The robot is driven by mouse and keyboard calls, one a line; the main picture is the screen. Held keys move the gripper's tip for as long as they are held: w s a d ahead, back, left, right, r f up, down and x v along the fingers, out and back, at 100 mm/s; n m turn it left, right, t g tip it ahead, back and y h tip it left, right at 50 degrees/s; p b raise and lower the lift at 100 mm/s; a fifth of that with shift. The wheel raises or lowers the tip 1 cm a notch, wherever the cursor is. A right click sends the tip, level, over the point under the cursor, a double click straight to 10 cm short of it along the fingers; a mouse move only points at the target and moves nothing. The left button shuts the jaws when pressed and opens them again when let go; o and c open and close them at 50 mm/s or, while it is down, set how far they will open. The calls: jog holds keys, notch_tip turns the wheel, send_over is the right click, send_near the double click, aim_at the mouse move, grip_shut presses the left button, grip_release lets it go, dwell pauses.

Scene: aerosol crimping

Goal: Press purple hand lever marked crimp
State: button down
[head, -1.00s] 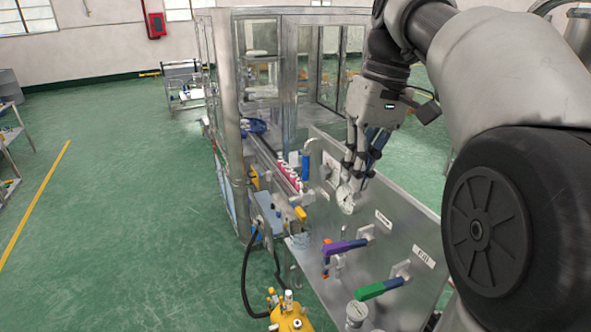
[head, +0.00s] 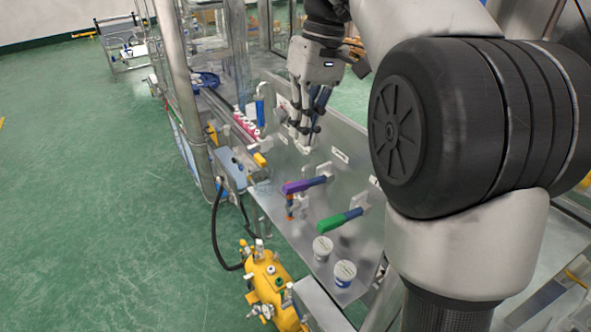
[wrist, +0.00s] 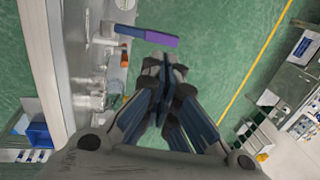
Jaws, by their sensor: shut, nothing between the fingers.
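The purple hand lever (head: 303,185) sticks out from the steel panel in the head view, with a blue section near its mount. It also shows at the top of the wrist view (wrist: 160,38), beyond my fingertips. My gripper (head: 303,140) points down above and behind the lever, apart from it, close to the panel face. In the wrist view my gripper (wrist: 165,72) has its fingers together with nothing between them. The label by the lever is too small to read.
A green-handled lever (head: 338,221) sits nearer on the same panel (head: 280,220). Two white-lidded containers (head: 345,270) stand below it. A yellow tank (head: 265,280) is on the floor. Pink-topped items (head: 248,128) line the conveyor at left. Open green floor (head: 90,190) lies left.

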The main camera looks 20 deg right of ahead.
aim_at(309, 183)
jog(key=x, duration=0.8)
jog(key=shift+f+b, duration=0.25)
jog(key=shift+b, duration=0.05)
jog(key=shift+a+f, duration=0.1)
jog(key=shift+a, duration=0.05)
